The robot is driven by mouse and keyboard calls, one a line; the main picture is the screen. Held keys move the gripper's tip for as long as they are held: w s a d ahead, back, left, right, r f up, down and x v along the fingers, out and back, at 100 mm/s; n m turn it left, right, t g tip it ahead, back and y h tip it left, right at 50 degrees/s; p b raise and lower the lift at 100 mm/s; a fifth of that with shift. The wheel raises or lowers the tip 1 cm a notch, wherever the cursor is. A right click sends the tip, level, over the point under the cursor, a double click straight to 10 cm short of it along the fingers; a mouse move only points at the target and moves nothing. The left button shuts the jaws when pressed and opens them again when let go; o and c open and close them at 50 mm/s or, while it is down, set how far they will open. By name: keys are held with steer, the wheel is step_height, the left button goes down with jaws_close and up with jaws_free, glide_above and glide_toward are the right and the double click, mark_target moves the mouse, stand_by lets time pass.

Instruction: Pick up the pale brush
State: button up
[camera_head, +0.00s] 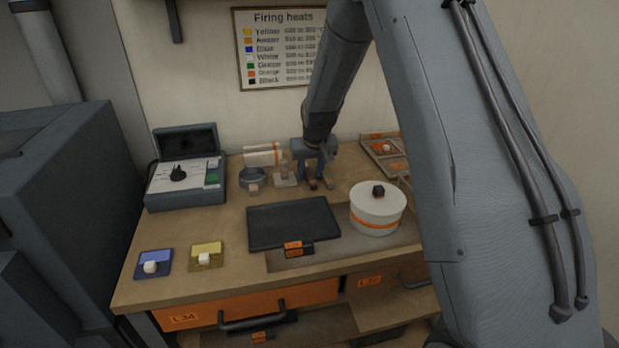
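I cannot make out the pale brush for certain. A small pale upright object on a light base (285,176) stands just left of my gripper, too small to identify. My gripper (320,185) points down at the back of the workbench, between that object and the tray at the right. Its two fingers are apart, and I see nothing between them. My arm hides part of the bench's right side.
A dark flat slab (293,223) and a white round lidded pot (377,210) are in front of my gripper. A tray (376,156) is at the back right, a dark round dish (252,178) left, and a control box (185,185) farther left. Blue (154,258) and yellow (207,258) tiles lie at front left.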

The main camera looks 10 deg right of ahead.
jaws_close()
step_height(320, 180, up, 10)
steer(key=b, duration=0.3)
steer(key=shift+r, duration=0.15)
stand_by(0.8)
step_height(320, 180, up, 11)
steer(key=p, duration=0.7)
glide_above(310, 175)
